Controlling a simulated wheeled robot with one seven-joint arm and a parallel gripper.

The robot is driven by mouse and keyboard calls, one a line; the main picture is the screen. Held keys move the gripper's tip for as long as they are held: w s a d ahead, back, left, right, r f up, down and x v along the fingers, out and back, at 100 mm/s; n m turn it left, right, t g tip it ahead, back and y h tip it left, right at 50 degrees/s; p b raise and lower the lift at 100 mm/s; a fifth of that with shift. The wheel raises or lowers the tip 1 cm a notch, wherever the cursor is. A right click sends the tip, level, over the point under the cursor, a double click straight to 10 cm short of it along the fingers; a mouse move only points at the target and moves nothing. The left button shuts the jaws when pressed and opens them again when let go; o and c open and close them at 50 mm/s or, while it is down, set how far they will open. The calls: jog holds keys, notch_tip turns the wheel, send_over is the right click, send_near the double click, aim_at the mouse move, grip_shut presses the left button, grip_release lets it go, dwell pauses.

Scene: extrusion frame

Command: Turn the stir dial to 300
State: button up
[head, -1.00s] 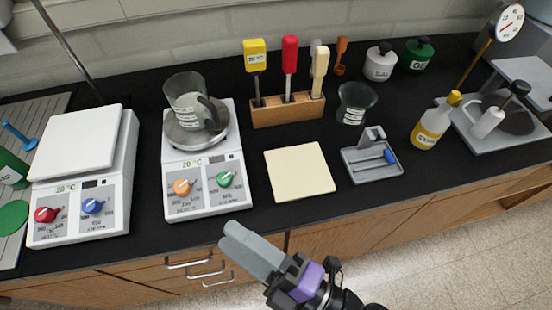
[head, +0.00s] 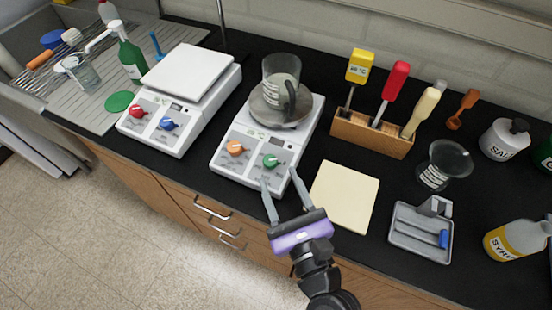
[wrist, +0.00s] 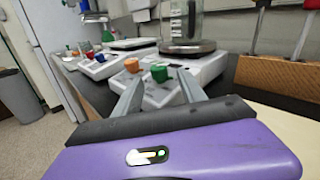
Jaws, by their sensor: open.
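The right hotplate (head: 226,171) has an orange dial (head: 235,148) and a green dial (head: 270,161) on its front panel. The left hotplate (head: 150,132) has a red dial (head: 137,112) and a blue dial (head: 167,124). The dial labels are too small to read, so I cannot tell which is the stir dial. My gripper (head: 279,178) is open and empty, its fingertips just in front of the green dial. In the wrist view the green dial (wrist: 160,73) shows between the fingers, with the orange dial (wrist: 132,65) to its left. I see no contact.
A glass beaker (head: 281,75) stands on the right hotplate's round plate. A cream pad (head: 345,196) lies right of my gripper.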

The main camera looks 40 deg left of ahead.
aim_at(272, 167)
jog(key=x, duration=0.6)
jog(key=shift+p, duration=0.35)
grip_shut()
